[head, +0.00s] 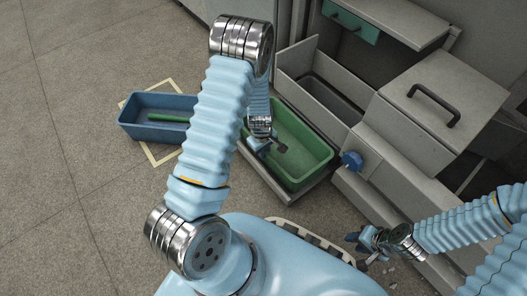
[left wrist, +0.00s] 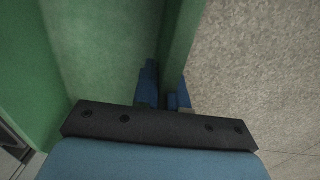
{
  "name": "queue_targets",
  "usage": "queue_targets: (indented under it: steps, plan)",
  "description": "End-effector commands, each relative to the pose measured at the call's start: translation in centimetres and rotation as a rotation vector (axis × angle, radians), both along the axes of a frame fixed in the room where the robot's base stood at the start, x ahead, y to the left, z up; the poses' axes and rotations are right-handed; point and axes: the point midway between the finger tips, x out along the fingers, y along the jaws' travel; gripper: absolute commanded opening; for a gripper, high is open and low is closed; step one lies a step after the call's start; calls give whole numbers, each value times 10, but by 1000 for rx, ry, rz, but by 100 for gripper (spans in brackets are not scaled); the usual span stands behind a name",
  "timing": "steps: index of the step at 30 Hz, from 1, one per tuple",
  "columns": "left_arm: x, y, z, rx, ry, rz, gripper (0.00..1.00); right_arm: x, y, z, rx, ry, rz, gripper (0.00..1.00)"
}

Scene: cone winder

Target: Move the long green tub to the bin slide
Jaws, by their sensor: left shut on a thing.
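The long green tub (head: 312,172) is in the middle of the head view, upright and beside the grey machine. A grey ledge (head: 306,194) shows along its near edge; whether the tub rests on it I cannot tell. My left gripper (head: 264,147) is at the tub's left side. In the left wrist view, my left gripper (left wrist: 163,92) is shut on the wall of the green tub (left wrist: 178,42), with one finger inside and one outside. My right gripper (head: 357,251) is open and empty, low at the right. My left arm hides part of the tub's left side.
A blue tub (head: 140,130) with a green bar inside stands on the floor at the left, over a yellow outline (head: 166,158). The grey machine (head: 440,100), with a black handle and a blue knob (head: 351,160), fills the right. The floor at far left is clear.

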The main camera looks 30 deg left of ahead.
Motion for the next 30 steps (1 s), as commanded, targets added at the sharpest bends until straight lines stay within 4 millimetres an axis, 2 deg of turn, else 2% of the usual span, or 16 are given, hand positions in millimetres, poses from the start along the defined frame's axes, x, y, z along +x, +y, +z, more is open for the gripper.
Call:
queue_targets:
  steps: [5, 6, 10, 20, 23, 30]
  plan:
    - [1, 0, -3, 1, -1, 0, 0, 0, 0, -3, 0, 0, 0, 37]
    - [0, 0, -2, 0, 0, 0, 18, 0, 0, -1, 0, 0, 0, 37]
    - [0, 0, -1, 0, 0, 0, 37, 0, 0, -1, 0, 0, 0, 37]
    - [0, 0, 4, 1, -1, 0, 37, 0, 0, 2, 0, 0, 0, 37]
    - [0, 0, 17, 1, -4, -1, 37, 0, 0, 7, 0, 1, 0, 37]
    - [-3, 2, 73, 1, -4, 0, 37, -1, 1, 26, 2, 5, 3, 37]
